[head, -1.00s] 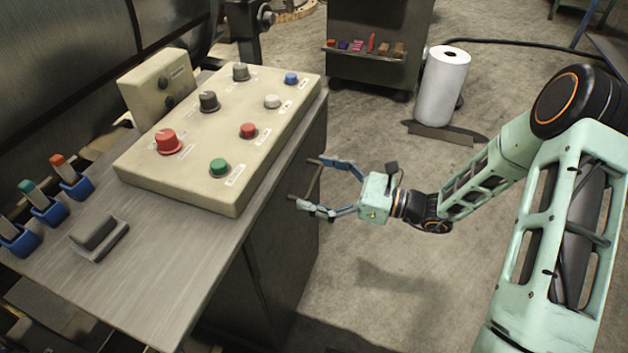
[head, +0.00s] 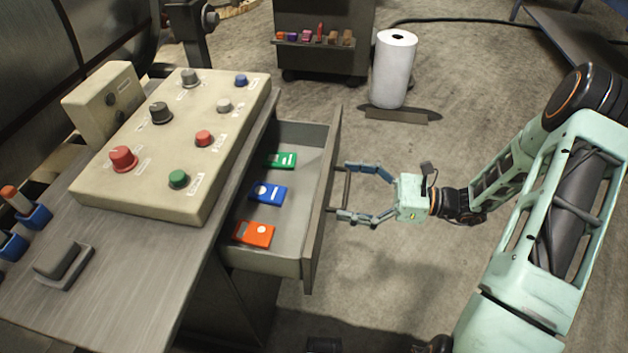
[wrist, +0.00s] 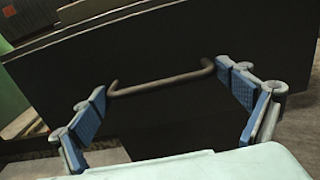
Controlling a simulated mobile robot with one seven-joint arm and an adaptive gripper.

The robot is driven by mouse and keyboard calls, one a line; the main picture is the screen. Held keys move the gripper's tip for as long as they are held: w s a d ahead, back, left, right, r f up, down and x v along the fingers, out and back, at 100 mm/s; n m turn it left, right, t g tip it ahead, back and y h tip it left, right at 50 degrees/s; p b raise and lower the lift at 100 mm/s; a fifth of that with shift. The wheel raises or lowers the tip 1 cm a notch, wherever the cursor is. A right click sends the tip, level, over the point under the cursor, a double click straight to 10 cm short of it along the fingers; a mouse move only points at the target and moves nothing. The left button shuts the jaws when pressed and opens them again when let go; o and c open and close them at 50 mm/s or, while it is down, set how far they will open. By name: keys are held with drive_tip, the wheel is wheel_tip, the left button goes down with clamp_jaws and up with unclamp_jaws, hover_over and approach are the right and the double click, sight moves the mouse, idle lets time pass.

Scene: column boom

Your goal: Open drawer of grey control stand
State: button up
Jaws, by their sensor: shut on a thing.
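The grey control stand (head: 128,268) fills the left of the head view. Its drawer (head: 322,205) stands open toward the right, with its inside in plain sight. The drawer's thin bar handle (head: 347,186) is on its front panel, and it also shows in the wrist view (wrist: 160,84). My gripper (head: 345,190) is shut on the handle, with its blue-padded fingers at the two ends of the bar. In the drawer lie a green item (head: 283,160), a blue item (head: 268,192) and an orange item (head: 254,233).
A beige control box (head: 180,140) with several knobs sits on the stand. A white roll (head: 393,70) stands on the floor behind, near a dark cabinet (head: 320,60). Bare floor lies between the drawer front and my arm.

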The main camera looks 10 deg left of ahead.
drive_tip(key=d, duration=0.7)
drive_tip(key=shift+s+d, duration=0.2)
drive_tip(key=shift+d, duration=0.05)
drive_tip(key=o, duration=1.4)
drive_tip(key=d, duration=0.8)
drive_tip(key=s+d, duration=0.1)
drive_tip(key=d, duration=0.3)
